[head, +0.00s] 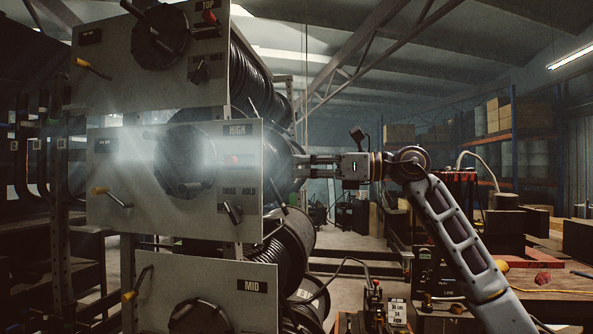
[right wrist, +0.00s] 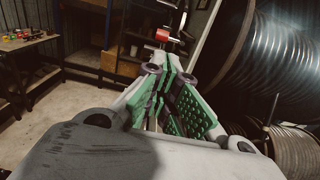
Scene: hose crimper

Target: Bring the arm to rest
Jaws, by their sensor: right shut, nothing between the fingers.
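My right gripper (head: 308,166) points left in the head view, at the right side of the hose reel rack, level with the panel marked HIGH (head: 110,200). In the right wrist view its green-padded fingers (right wrist: 170,88) are together with nothing between them. A large black hose reel (right wrist: 265,60) is just to the right of the fingers there. I cannot tell whether the fingertips touch the reel. My left gripper does not show.
Panels marked TOP (head: 105,85) and MID (head: 235,308) sit above and below the HIGH panel, with knobs and yellow-tipped levers sticking out. A workbench (head: 560,310) with tools stands at the right. The wrist view shows a shelf and open floor (right wrist: 30,105) at the left.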

